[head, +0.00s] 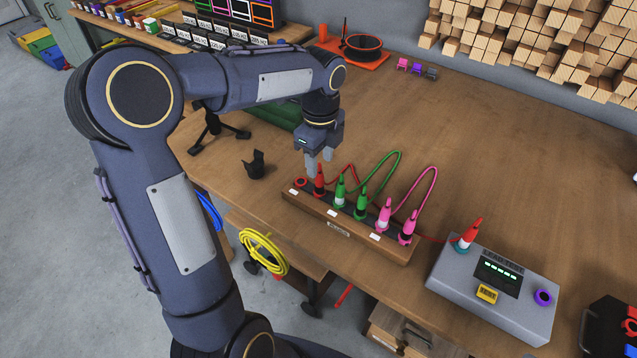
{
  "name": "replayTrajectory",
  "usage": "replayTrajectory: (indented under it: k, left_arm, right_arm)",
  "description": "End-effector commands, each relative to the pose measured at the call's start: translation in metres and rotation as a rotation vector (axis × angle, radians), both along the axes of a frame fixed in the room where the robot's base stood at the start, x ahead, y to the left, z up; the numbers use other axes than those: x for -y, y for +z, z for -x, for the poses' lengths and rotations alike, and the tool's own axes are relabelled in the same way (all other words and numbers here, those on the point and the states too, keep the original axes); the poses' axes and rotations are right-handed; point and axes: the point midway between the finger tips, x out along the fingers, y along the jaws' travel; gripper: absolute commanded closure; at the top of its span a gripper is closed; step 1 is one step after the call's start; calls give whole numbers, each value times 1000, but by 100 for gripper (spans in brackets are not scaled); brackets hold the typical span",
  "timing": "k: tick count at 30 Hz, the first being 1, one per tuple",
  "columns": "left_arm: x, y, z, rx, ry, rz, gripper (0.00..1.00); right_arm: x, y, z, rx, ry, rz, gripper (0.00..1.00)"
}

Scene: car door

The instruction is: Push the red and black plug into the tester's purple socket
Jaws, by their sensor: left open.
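The red and black plug (319,182) stands upright in the left part of the wooden socket strip (330,225), with a red cable running from it. My left gripper (319,165) is open and points down just above this plug; whether the fingers touch it I cannot tell. The grey tester (470,290) stands at the right. Its purple socket (543,297) is a ring at the right of its top and looks empty. My right gripper is not in view.
Green plugs (361,203) and pink plugs (407,228) with looped cables stand in the strip. A black clip-like holder (254,164) is left of the strip. A black case (607,328) is right of the tester. The bench behind the strip is mostly clear.

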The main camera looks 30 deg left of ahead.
Motion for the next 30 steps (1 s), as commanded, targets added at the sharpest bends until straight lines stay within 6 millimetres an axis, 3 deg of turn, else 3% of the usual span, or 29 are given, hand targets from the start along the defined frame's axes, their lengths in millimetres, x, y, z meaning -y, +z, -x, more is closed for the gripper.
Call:
replayTrajectory:
  k: [5,14,24,30]
  left_arm:
    - [-1,-20,1,-3,1,0,55]
    - [0,-23,0,-2,1,0,55]
    - [-1,-68,-1,-3,1,1,55]
    - [-1,-73,-1,-1,1,1,55]
  right_arm:
    - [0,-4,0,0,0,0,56]
    - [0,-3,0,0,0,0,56]
    - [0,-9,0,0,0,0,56]
    - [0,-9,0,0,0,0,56]
